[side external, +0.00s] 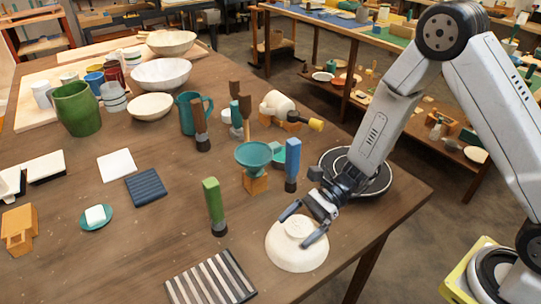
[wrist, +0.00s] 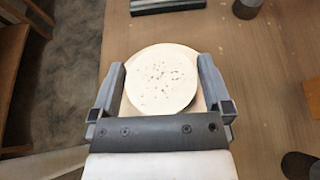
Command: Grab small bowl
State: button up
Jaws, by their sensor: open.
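A small cream-white bowl (side external: 292,258) sits near the table's front right edge and appears upside down, with a raised foot on top. My gripper (side external: 304,224) is directly above it, pointing down, with its fingers spread to either side of the foot. In the wrist view, a pale speckled round surface of the bowl (wrist: 160,80) lies between the two open fingers (wrist: 163,88). I cannot tell whether the fingers touch it.
A striped mat (side external: 212,281) lies left of the bowl. A green-handled tool (side external: 214,205) and a blue-handled tool (side external: 292,163) stand upright nearby. A teal dish (side external: 254,154) stands on an orange block. Larger bowls (side external: 161,74) are far back.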

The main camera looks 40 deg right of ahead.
aim_at(299, 226)
dwell(0.4)
jog(key=c, duration=1.2)
jog(key=shift+r, duration=0.2)
jog(key=shift+r, duration=4.85)
